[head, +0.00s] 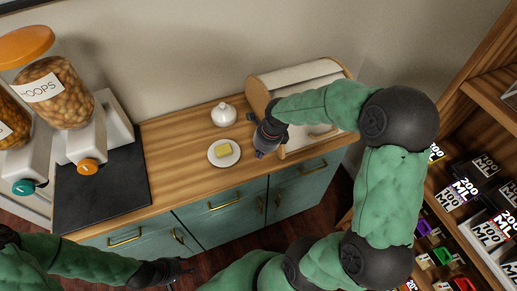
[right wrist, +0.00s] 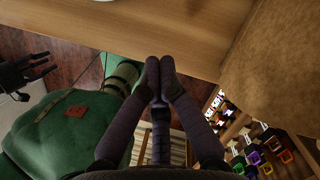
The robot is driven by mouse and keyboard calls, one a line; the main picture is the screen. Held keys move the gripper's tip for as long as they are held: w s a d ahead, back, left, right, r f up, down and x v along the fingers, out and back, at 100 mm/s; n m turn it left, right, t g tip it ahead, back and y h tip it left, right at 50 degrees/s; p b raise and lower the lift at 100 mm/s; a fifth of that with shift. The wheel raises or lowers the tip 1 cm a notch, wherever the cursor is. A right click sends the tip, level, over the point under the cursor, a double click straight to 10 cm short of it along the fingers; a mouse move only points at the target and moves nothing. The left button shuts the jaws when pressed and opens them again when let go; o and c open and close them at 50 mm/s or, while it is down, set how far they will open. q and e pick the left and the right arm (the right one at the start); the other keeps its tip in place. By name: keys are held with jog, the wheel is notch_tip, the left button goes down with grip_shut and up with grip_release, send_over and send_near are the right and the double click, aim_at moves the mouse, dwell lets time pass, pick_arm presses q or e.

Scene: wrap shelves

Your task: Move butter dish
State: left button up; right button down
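The butter dish is in two parts on the wooden counter in the head view. Its white plate (head: 231,161) carries a yellow block of butter (head: 223,149). Its white domed lid (head: 223,114) with a knob sits apart, just behind the plate. My right gripper (head: 263,150) is right of the plate, beside the bread box, and apart from the plate and lid. In the right wrist view its fingertips (right wrist: 159,68) are together, with nothing seen between them. My left gripper (head: 184,268) is low in front of the cabinets. Its fingers look spread in the right wrist view (right wrist: 42,66).
A bread box (head: 298,75) stands at the counter's right end, partly hidden by my right arm. Cereal dispensers (head: 68,90) stand on a dark mat (head: 105,185) at left. Shelves with boxes (head: 480,180) are at right. The counter left of the plate is clear.

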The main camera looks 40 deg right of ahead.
aim_at(253, 164)
jog(key=b+x, duration=0.1)
jog(key=x, duration=0.5)
jog(key=shift+w+a+f+b, duration=0.2)
jog(key=shift+w+f+b, duration=0.05)
jog(key=shift+b, duration=0.15)
jog(key=shift+w+a+r, duration=0.1)
jog(key=shift+w+a, duration=0.2)
jog(key=shift+w, duration=0.2)
jog(key=shift+w+a+r, duration=0.1)
jog(key=shift+w+a, duration=0.2)
jog(key=shift+w, duration=0.25)
jog(key=shift+w+a, duration=0.3)
jog(key=shift+w, duration=0.15)
jog(key=shift+w, duration=0.1)
